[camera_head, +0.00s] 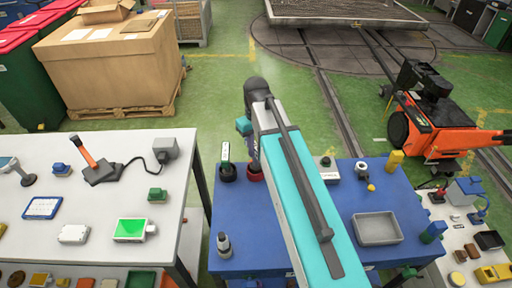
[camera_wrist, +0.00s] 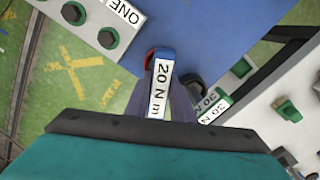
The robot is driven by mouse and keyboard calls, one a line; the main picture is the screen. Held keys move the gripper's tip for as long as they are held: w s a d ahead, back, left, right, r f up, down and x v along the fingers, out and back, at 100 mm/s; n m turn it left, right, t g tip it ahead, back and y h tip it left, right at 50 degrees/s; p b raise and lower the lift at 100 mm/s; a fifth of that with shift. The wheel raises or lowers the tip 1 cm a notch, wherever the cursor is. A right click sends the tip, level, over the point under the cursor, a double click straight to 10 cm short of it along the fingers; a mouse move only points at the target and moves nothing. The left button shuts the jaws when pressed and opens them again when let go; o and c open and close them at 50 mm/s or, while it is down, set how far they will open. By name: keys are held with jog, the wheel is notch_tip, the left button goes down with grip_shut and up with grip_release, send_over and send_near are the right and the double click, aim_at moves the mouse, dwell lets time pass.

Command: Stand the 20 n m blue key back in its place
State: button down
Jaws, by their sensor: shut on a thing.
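My gripper (camera_wrist: 158,100) is shut on the blue key (camera_wrist: 166,54), whose white label reads 20 N m. In the head view my arm hides most of the gripper (camera_head: 251,150) and the key. A red round holder (camera_head: 256,174) stands on the blue table right below the gripper. In the wrist view the red holder (camera_wrist: 149,58) shows beside and behind the key's far end. I cannot tell whether the key is inside it or above it. A green key (camera_head: 225,152) with a white label stands in a black holder (camera_head: 228,173) just to the left; its label reads 30 N.
The blue table (camera_head: 285,235) also bears a grey tray (camera_head: 377,228), a grey-black fitting (camera_head: 224,245) and a yellow block (camera_head: 394,160). A white bar with green bolts (camera_wrist: 108,38) lies close by in the wrist view. A white table (camera_head: 95,205) stands left.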

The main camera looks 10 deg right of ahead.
jog(key=shift+f+b, duration=0.5)
jog(key=shift+f, duration=0.7)
jog(key=c, duration=1.4)
grip_release()
jog(key=shift+c, duration=0.2)
jog(key=shift+r, duration=0.1)
notch_tip(320, 180, up, 9)
jog(key=p, duration=0.5)
jog(key=shift+p, duration=0.4)
jog(key=shift+r, duration=2.35)
